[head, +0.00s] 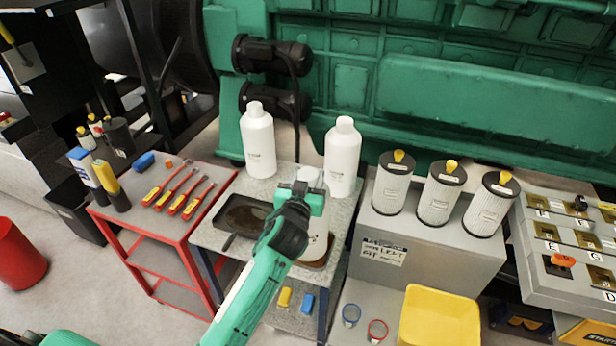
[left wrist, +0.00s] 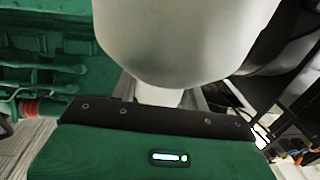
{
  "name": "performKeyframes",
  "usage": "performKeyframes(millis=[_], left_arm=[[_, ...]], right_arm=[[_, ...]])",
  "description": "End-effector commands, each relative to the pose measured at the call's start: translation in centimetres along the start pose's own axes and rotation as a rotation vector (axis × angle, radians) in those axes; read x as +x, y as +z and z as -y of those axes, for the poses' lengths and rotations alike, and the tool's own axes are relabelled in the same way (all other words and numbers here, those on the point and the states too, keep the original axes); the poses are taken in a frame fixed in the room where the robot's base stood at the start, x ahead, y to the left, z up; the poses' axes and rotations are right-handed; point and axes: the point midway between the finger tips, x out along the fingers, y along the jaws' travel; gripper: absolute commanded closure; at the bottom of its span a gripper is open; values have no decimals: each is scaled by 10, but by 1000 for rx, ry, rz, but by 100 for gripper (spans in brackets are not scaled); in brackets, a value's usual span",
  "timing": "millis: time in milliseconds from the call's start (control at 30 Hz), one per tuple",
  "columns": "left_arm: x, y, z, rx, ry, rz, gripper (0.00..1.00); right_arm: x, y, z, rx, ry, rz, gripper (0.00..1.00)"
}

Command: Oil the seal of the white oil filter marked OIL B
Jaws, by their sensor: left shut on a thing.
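My left gripper (head: 303,196) is shut on a white rounded object (head: 311,177) above the grey bench (head: 215,237). In the left wrist view the object (left wrist: 190,40) is large and smooth, with a narrower part at the jaws; no marking shows. I cannot tell whether it is the OIL B filter, and its seal is not visible. A black tray (head: 243,213) with dark liquid lies on the bench left of the gripper. A dark handle rests at the tray's front. My right gripper is not in view.
White bottles stand at the bench's back left (head: 258,140) and back right (head: 343,160). Three black-topped white canisters (head: 438,195) stand on a grey box (head: 420,262). A green engine (head: 480,90) lies behind.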

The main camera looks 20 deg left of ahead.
Motion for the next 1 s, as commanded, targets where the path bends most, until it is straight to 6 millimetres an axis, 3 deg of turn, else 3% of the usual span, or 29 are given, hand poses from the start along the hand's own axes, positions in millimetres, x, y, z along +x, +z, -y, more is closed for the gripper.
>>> performKeyframes(millis=[200, 1000], left_arm=[[0, -22, 0, -3, 1, -8, 100], [0, -72, 0, -2, 1, -11, 100]], right_arm=[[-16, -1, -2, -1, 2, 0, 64], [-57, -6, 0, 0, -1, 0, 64]])
